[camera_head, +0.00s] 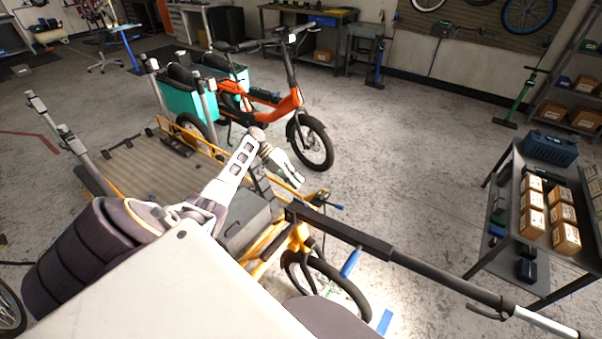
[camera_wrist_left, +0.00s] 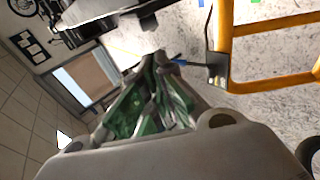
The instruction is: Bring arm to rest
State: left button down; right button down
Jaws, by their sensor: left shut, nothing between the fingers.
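My left arm reaches in from the left in the head view, with a dark ribbed sleeve and pale links. It bends at an elbow-like joint, and my left gripper (camera_head: 297,179) points down and to the right over the front of the yellow-framed cargo bike (camera_head: 262,243). In the left wrist view my left gripper (camera_wrist_left: 160,60) shows its green and grey fingers closed together and empty. A yellow frame (camera_wrist_left: 268,80) is beside the fingertips on the right, apart or touching, I cannot tell. My right gripper is not in view.
The cargo bike's flat bed (camera_head: 140,170) lies below the arm, and a long dark bar (camera_head: 400,254) crosses to the lower right. An orange bike (camera_head: 288,103) with teal boxes stands behind. A trolley (camera_head: 540,235) with cardboard boxes is at right. Floor between them is clear.

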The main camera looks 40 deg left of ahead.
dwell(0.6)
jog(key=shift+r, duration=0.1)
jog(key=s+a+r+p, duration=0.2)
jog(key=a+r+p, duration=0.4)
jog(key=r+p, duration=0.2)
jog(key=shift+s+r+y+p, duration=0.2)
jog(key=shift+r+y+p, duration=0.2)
jog(key=shift+p, duration=0.2)
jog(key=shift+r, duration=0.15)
